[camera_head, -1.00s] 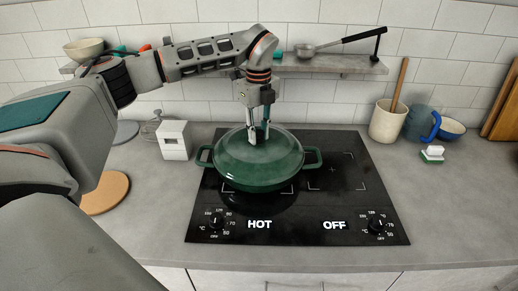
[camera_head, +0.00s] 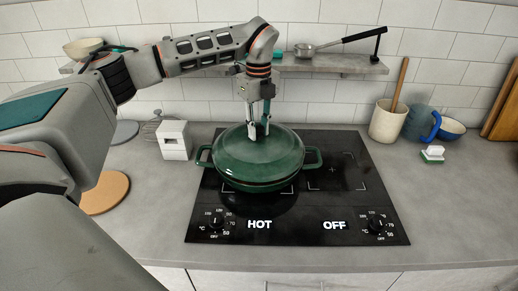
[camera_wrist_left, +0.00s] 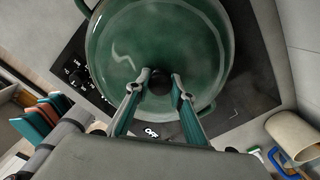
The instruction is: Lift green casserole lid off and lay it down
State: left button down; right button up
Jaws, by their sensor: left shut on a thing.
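The green casserole pot (camera_head: 258,186) stands on the left, back part of the black hob (camera_head: 300,215), above the lit word HOT. Its green lid (camera_head: 240,153) sits over it, with a thin dark gap showing at the front rim. My left gripper (camera_head: 258,131) points down from above and is shut on the lid's dark knob. In the left wrist view the two fingers stand either side of the knob (camera_wrist_left: 159,82), and the lid (camera_wrist_left: 150,35) fills the upper middle. My right gripper is not in view.
A round wooden board (camera_head: 106,193) lies on the counter left of the hob, partly behind my arm. A white block (camera_head: 174,141) stands left of the pot. A utensil crock (camera_head: 388,122), blue-handled jug (camera_head: 420,122) and bowl (camera_head: 451,129) stand right. The counter's right front is clear.

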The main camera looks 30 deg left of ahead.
pick_arm(q)
jog(key=shift+r, duration=0.45)
jog(key=shift+r, duration=2.35)
